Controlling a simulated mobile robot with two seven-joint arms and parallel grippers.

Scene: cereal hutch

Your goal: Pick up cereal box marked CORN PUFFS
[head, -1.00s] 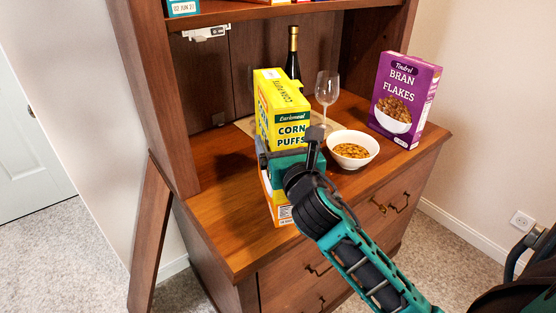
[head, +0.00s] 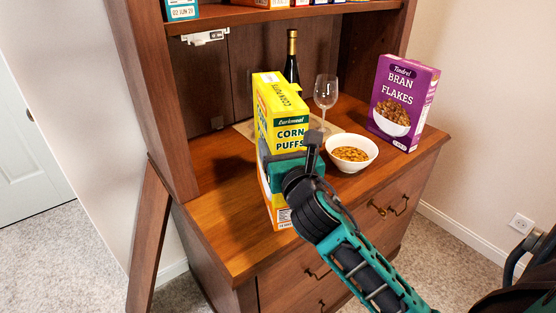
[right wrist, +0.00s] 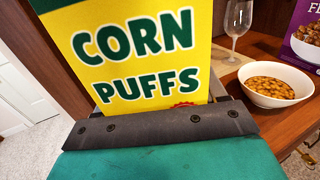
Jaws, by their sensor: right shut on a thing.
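The yellow CORN PUFFS box (head: 284,112) stands upright near the front left of the wooden counter. Its lettered front fills the upper part of the right wrist view (right wrist: 140,50). My right gripper (head: 290,151) is shut on this box, with its fingers at either side of the box's middle. The gripper and wrist hide part of the box's front. The box's base seems to rest on the counter; I see no clear gap below it. My left gripper is not in view.
A white bowl of cereal (head: 351,166) stands close to the right of the box. Behind are a wine glass (head: 326,92) and a dark bottle (head: 292,60). A purple BRAN FLAKES box (head: 402,100) stands at the right. A shelf (head: 230,16) overhangs the back.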

